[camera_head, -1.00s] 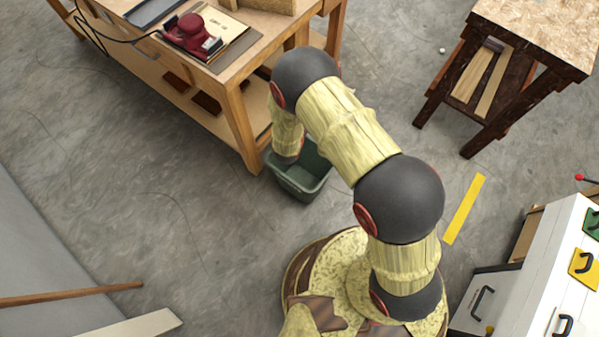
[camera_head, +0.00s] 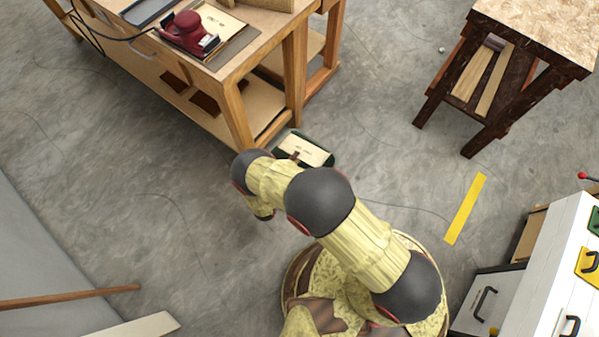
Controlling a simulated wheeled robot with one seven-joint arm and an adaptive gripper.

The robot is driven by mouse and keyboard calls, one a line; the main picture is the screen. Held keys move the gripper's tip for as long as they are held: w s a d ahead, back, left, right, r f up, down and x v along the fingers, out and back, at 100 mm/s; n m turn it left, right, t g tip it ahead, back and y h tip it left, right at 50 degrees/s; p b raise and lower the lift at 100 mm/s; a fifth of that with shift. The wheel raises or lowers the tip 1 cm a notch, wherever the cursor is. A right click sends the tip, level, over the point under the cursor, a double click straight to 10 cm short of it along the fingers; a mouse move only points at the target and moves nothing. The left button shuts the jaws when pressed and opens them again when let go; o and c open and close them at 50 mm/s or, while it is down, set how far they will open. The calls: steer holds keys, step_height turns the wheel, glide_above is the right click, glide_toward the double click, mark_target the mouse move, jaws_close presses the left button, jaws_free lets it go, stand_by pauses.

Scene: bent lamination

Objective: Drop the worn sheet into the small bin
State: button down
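The small bin (camera_head: 326,161) is dark green and stands on the floor beside the workbench leg. My arm hides its near part in the head view. A cream sheet (camera_head: 313,153) with dark writing shows over the bin's opening. I cannot tell whether it rests in the bin or is above it. A small brown piece overlaps the sheet's left part; I cannot tell if it belongs to my gripper. My arm's far end bends down left of the bin. My gripper's fingers cannot be made out there.
A wooden workbench (camera_head: 235,75) stands behind the bin, with a red sander (camera_head: 188,35) and a lettered sheet on top. A dark-legged table (camera_head: 545,30) is at upper right, a white drawer cabinet (camera_head: 540,270) at lower right.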

steer(key=shift+f+b, duration=1.8)
steer(key=shift+f, duration=0.95)
steer(key=c, duration=2)
jaws_free()
steer(key=shift+o, duration=0.2)
steer(key=v, duration=1.2)
